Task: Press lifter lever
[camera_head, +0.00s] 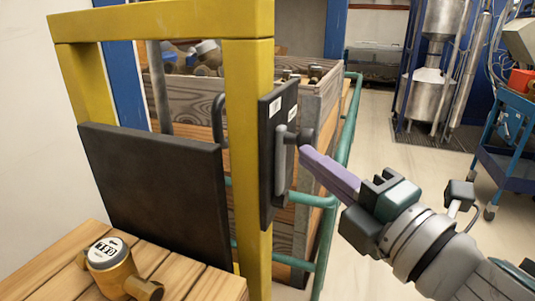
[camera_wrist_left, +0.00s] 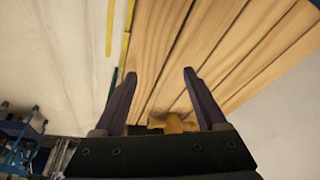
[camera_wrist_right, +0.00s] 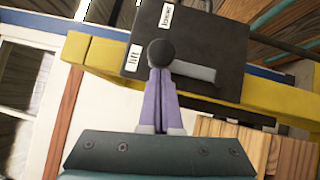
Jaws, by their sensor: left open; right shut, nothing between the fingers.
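The lifter lever is a dark grey handle (camera_head: 281,160) with a round black knob (camera_head: 306,136), mounted on a black panel (camera_head: 266,185) on the side of the yellow post. In the right wrist view the knob (camera_wrist_right: 161,52) lies right at my fingertips and the handle (camera_wrist_right: 196,70) runs off to the right. My right gripper (camera_head: 303,152) is shut and empty, its purple fingers pointing at the knob. They look touching or very close; I cannot tell which. My left gripper (camera_wrist_left: 159,73) is open and empty above wooden slats, and is not visible in the head view.
A brass meter (camera_head: 110,272) sits on the slatted wooden table (camera_head: 50,262). A black plate (camera_head: 155,190) stands behind it by the yellow frame (camera_head: 247,90). A wooden crate (camera_head: 318,115) and green rails (camera_head: 343,130) lie behind the panel.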

